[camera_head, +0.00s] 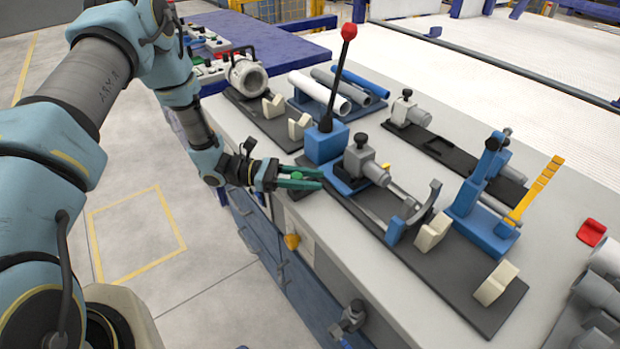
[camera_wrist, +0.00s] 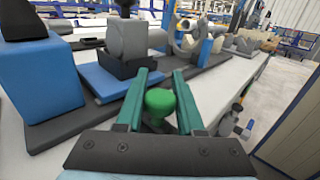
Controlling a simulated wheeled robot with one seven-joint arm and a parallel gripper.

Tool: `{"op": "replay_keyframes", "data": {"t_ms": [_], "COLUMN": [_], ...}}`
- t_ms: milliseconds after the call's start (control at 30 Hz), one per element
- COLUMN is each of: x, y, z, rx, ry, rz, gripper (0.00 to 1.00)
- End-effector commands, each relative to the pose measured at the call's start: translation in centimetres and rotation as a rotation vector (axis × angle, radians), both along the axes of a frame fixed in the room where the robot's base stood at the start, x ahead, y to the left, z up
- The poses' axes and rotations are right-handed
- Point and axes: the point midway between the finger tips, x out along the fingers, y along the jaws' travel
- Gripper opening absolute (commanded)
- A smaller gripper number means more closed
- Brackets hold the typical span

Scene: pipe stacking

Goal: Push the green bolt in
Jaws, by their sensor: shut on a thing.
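The green bolt (camera_wrist: 160,102) has a rounded green head and stands between the two green fingers of my gripper (camera_wrist: 159,78) in the wrist view. The fingers sit on either side of it and are shut on it. In the head view my gripper (camera_head: 308,179) is at the near edge of the workbench, left of the blue lever block, and the bolt's green head (camera_head: 297,175) shows between the fingers. The lower part of the bolt is hidden, so how deep it sits cannot be told.
A blue block (camera_head: 325,143) with a red-knobbed lever stands just beyond my gripper. A grey clamp (camera_head: 362,160) sits beside it on a dark plate with cream V-blocks (camera_head: 433,232). Several pipes (camera_head: 320,93) lie farther back. The bench's near edge drops to the floor.

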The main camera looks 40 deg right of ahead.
Motion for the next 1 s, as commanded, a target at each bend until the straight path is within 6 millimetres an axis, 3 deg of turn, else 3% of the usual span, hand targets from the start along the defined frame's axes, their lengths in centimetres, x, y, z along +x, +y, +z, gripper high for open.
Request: {"op": "replay_keyframes", "data": {"t_ms": [767, 1000], "x": [0.1, 0.0], "y": [0.0, -2.5], "z": [0.0, -0.3], "rx": [-0.001, -0.005], "ry": [-0.001, -0.002], "rz": [0.001, 0.002], "gripper": [0.00, 0.00]}}
